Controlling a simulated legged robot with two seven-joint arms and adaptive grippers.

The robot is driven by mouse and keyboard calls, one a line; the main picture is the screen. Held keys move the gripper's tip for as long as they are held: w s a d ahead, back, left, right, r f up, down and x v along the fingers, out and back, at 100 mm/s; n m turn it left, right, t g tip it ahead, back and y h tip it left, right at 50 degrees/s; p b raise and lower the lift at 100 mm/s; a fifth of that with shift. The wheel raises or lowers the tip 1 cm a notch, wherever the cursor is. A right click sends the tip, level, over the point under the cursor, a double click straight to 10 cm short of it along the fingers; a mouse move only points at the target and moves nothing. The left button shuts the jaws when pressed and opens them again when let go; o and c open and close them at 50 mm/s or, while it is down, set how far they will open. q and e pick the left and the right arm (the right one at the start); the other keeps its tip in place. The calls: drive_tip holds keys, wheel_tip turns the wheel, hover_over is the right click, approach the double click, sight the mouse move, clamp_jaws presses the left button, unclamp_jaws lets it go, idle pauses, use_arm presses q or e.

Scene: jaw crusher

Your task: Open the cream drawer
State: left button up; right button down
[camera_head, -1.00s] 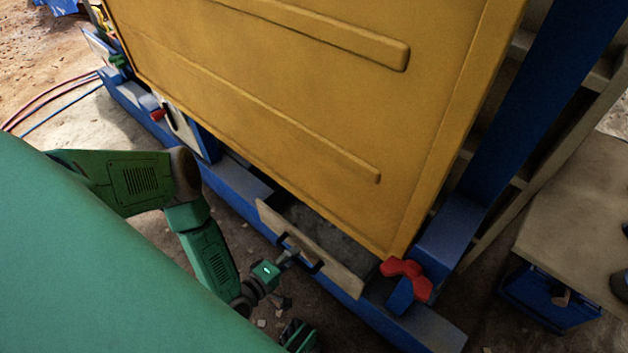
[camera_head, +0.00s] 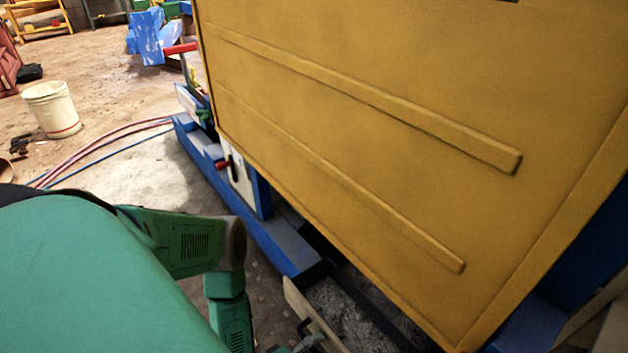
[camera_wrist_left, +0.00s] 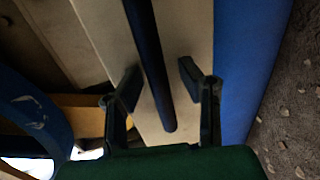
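The cream drawer's front (camera_head: 304,309) is at the bottom of the head view, cut off by the lower edge. Grey rubble shows behind the front, between it and the yellow panel, so it stands out from the machine. A dark handle (camera_head: 304,327) is on its outer face. In the left wrist view the dark bar handle (camera_wrist_left: 158,95) crosses the cream front (camera_wrist_left: 105,40). My left gripper (camera_wrist_left: 161,72) is open, with one finger on each side of the bar and visible gaps. In the head view only part of it shows at the handle. My right gripper is not in view.
The large yellow panel (camera_head: 370,140) rises over the drawer. A blue beam (camera_head: 265,245) runs along the machine's base. A red-handled lever (camera_head: 223,164) is further left. Hoses (camera_head: 95,148) and a white bucket (camera_head: 52,110) are on the dirt floor at left.

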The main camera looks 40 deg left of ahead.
use_arm(q)
drive_tip(key=shift+d, duration=0.15)
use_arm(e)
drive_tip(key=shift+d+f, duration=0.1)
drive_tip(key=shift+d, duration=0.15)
use_arm(q)
drive_tip(key=shift+r, duration=0.15)
drive_tip(key=shift+r, duration=0.3)
drive_tip(key=o, duration=1)
drive_tip(key=r, duration=0.5)
drive_tip(key=shift+w+r, duration=0.25)
drive_tip(key=shift+r, duration=0.1)
wheel_tip(320, 180, up, 3)
drive_tip(key=shift+f, duration=0.15)
drive_tip(key=c, duration=0.8)
drive_tip(key=shift+s+d+r, duration=0.1)
drive_tip(key=shift+r, duration=0.3)
drive_tip(key=shift+c, duration=1)
drive_tip(key=shift+s, duration=0.1)
drive_tip(key=shift+a+f, duration=0.1)
drive_tip(key=shift+a, duration=0.15)
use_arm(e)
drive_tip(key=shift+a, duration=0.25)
